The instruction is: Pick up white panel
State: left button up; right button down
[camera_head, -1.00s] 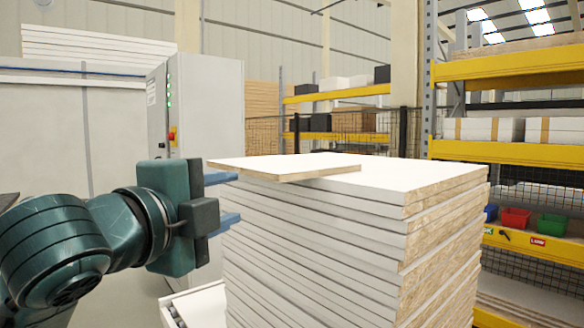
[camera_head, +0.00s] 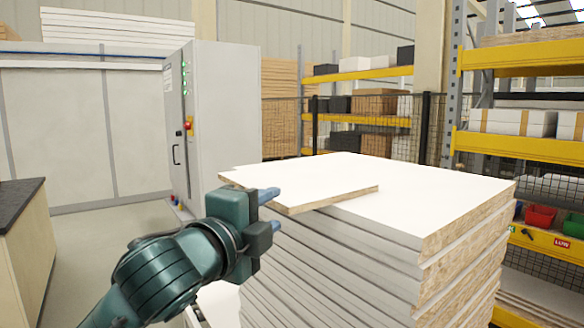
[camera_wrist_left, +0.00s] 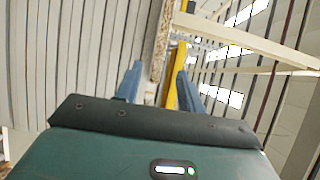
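The white panel (camera_head: 310,185) is a thin board with a raw chipboard edge. It lies flat on top of a tall stack of larger white boards (camera_head: 430,195), and its left end overhangs the stack. My left gripper (camera_head: 273,210) is at the panel's near left edge, open, its two blue fingers one above the other. It hides part of that edge. In the left wrist view, the open fingers (camera_wrist_left: 162,85) are apart with nothing clamped between them, and a speckled chipboard edge (camera_wrist_left: 160,45) shows ahead. I cannot tell whether a finger touches the panel. My right gripper is not in view.
A grey cabinet (camera_head: 225,110) stands behind the stack to the left. Shelving with yellow beams (camera_head: 510,145) and a mesh fence (camera_head: 300,130) stand behind and to the right. A dark-topped counter (camera_head: 25,230) is at far left, with open floor (camera_head: 100,240) between.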

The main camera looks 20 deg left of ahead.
aim_at(281, 206)
pick_arm(q)
jog(key=w, duration=0.3)
jog(key=w+d+p, duration=0.1)
jog(key=w, duration=0.2)
jog(key=shift+w+d+f, duration=0.2)
grip_shut()
dwell(0.5)
jog(key=shift+r, duration=0.2)
